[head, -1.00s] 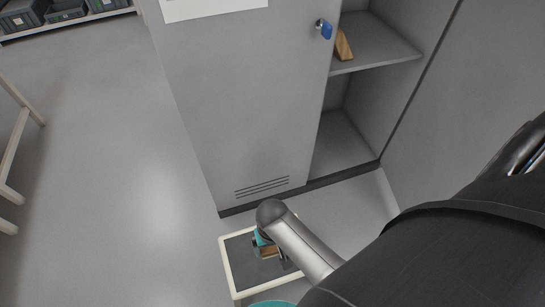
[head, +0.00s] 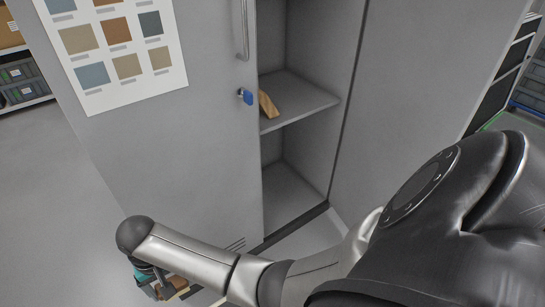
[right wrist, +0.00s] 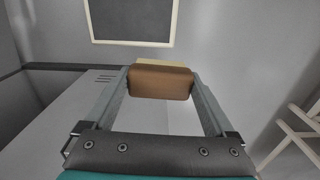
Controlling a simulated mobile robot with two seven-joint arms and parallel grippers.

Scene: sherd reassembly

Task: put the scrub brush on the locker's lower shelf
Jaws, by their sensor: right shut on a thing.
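My right gripper (head: 160,287) is low at the bottom left of the head view, in front of the locker's closed door panel. It is shut on the scrub brush (right wrist: 160,82), a brown block with a pale yellow edge, which sits between the two fingers in the right wrist view. In the head view the brush (head: 176,284) is small and partly hidden. The grey locker (head: 170,140) is open on its right side. Its lower shelf (head: 287,192) is bare where I see it. My left gripper is not in view.
A tan wooden piece (head: 268,104) rests on the locker's upper shelf (head: 300,100). A blue-tagged key (head: 246,97) sticks out beside the opening. A pale wooden frame (right wrist: 300,130) is at the right.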

